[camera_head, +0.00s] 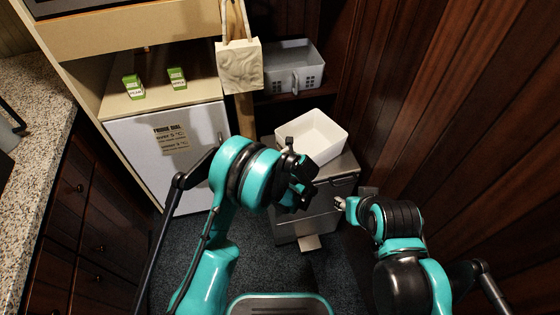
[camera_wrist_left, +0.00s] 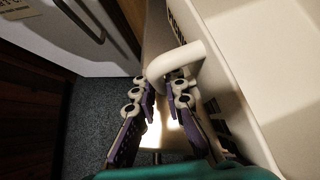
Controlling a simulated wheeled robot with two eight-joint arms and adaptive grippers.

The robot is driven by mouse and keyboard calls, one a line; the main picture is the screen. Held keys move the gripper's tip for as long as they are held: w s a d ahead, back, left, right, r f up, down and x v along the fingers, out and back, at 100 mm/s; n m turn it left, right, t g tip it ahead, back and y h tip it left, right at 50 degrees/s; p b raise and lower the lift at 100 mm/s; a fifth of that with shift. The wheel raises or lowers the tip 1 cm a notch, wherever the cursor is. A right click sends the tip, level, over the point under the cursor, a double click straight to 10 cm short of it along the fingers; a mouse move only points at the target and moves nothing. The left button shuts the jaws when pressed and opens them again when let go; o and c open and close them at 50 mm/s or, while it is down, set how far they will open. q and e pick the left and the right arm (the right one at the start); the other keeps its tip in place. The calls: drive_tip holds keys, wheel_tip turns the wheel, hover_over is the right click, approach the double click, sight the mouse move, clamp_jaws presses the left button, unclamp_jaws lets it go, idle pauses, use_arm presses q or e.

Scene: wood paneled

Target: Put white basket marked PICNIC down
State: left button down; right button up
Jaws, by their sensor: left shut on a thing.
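The white basket (camera_head: 325,131) is at the middle of the head view, over the top of a metal bin (camera_head: 345,163). I cannot tell whether its base touches the bin top. No PICNIC marking is readable. In the left wrist view its pale handle (camera_wrist_left: 176,62) sits between the fingers of my left gripper (camera_wrist_left: 163,88), with the basket wall to the right. In the head view my left gripper (camera_head: 289,148) is at the basket's near left side, partly hidden by its own wrist. My right gripper (camera_head: 342,203) is empty, low in front of the bin; its finger opening is unclear.
A grey basket (camera_head: 290,68) stands on a shelf behind. A pale paper bag (camera_head: 239,66) hangs on a wooden post. Two green boxes (camera_head: 133,87) stand above the white fridge (camera_head: 170,150). A speckled counter (camera_head: 35,130) is left; wood panelling (camera_head: 460,110) closes the right side.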

use_arm(q)
drive_tip(key=c, duration=1.6)
unclamp_jaws()
